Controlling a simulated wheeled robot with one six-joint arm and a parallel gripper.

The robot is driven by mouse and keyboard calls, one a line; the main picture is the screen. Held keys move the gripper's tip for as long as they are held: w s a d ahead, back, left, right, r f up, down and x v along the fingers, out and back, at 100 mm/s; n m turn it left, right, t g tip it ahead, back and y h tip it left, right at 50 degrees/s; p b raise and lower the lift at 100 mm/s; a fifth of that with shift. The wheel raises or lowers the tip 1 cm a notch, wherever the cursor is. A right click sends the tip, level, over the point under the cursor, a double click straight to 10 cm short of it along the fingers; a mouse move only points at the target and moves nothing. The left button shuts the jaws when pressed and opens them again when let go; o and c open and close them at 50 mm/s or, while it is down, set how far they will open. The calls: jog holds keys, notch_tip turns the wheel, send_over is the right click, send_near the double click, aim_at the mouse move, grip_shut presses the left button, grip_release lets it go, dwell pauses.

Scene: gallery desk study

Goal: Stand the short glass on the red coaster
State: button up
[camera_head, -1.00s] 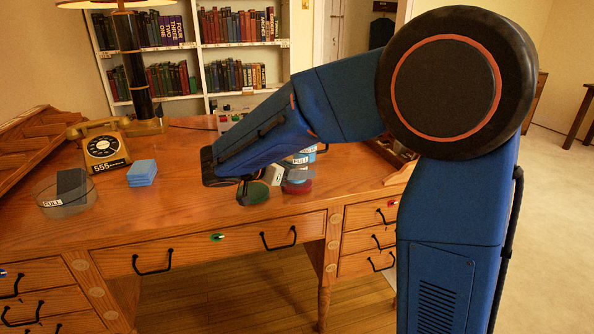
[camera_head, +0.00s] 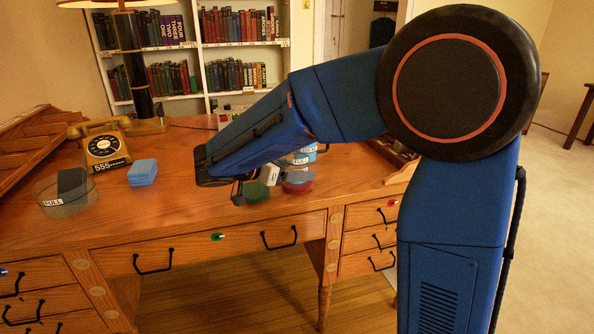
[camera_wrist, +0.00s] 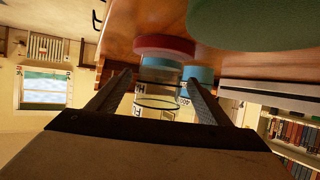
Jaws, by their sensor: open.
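The red coaster (camera_head: 298,187) lies on the desk right of my gripper. It also shows in the wrist view (camera_wrist: 165,45), which sees the scene upside down. A clear short glass (camera_wrist: 155,92) appears upright on it, its base against the coaster and its rim away from it. In the wrist view the glass shows between my two fingers, seemingly beyond their tips. My gripper (camera_wrist: 159,80) is open, low over the desk. In the head view the glass is hard to make out and partly overlaps a labelled blue container behind.
A green coaster (camera_head: 257,192) lies left of the red one, below my gripper. The blue container (camera_head: 302,152) marked FULL stands behind. The desk's middle left is clear.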

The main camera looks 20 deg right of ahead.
jog(key=v, duration=1)
jog(key=shift+s+a, duration=0.1)
jog(key=shift+a, duration=0.05)
